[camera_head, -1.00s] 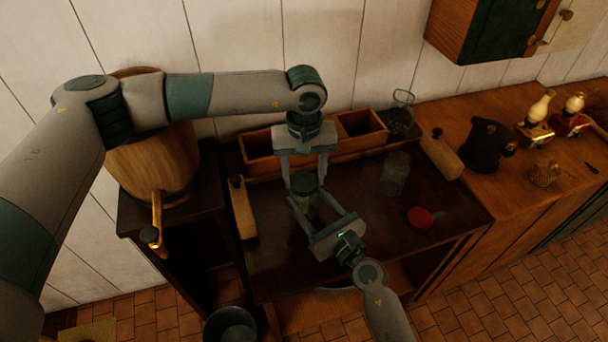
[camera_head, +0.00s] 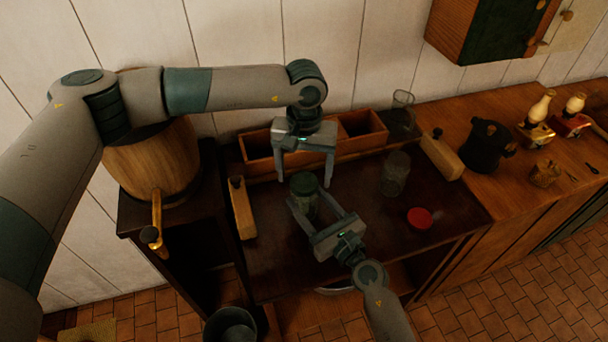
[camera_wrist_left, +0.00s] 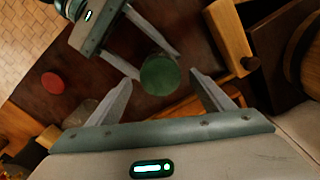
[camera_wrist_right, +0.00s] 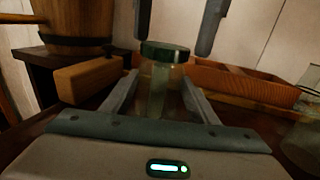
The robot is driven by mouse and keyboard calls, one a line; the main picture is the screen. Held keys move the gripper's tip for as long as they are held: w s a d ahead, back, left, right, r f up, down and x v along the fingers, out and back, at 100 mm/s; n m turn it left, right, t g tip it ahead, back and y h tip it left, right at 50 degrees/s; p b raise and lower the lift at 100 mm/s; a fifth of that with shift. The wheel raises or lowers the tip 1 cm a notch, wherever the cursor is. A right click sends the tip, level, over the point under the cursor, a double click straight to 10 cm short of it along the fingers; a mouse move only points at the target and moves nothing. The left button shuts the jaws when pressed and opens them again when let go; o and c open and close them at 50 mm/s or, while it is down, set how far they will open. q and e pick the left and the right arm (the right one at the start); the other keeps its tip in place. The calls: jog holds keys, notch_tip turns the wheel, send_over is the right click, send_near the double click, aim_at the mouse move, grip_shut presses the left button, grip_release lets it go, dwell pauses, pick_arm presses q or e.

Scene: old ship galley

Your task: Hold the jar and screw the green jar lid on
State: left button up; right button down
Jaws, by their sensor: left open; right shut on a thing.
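The glass jar (camera_head: 306,206) stands upright on the dark tabletop. It also shows in the right wrist view (camera_wrist_right: 158,85). The green lid (camera_head: 304,183) sits on top of the jar's mouth and looks level; I cannot tell how tight it is. It shows from above in the left wrist view (camera_wrist_left: 160,75) and from the side in the right wrist view (camera_wrist_right: 164,51). My right gripper (camera_head: 305,212) is shut on the jar's body below the lid. My left gripper (camera_head: 304,180) points down over the lid, open, its fingers apart and clear of it.
A red lid (camera_head: 420,218) lies on the table to the right, near another glass jar (camera_head: 395,174). A wooden box (camera_head: 262,150) stands behind. Wooden blocks (camera_head: 243,208) (camera_head: 441,156) stand at both sides. A barrel (camera_head: 155,165) is at the left.

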pick_arm(q)
notch_tip(320, 180, up, 11)
dwell(0.4)
jog(key=shift+f, duration=0.1)
pick_arm(e)
jog(key=c, duration=0.6)
grip_release()
jog(key=shift+s+d, duration=0.1)
pick_arm(q)
notch_tip(320, 180, down, 4)
jog(key=b, duration=0.4)
pick_arm(e)
jog(key=v, duration=1.5)
jog(key=shift+s+d+f, duration=0.15)
jog(key=shift+s+f, duration=0.1)
jog(key=shift+s, duration=0.05)
pick_arm(q)
jog(key=shift+f, duration=0.2)
pick_arm(e)
jog(key=shift+s+d+r, duration=0.2)
jog(key=shift+s+d, duration=0.2)
jog(key=shift+s, duration=0.2)
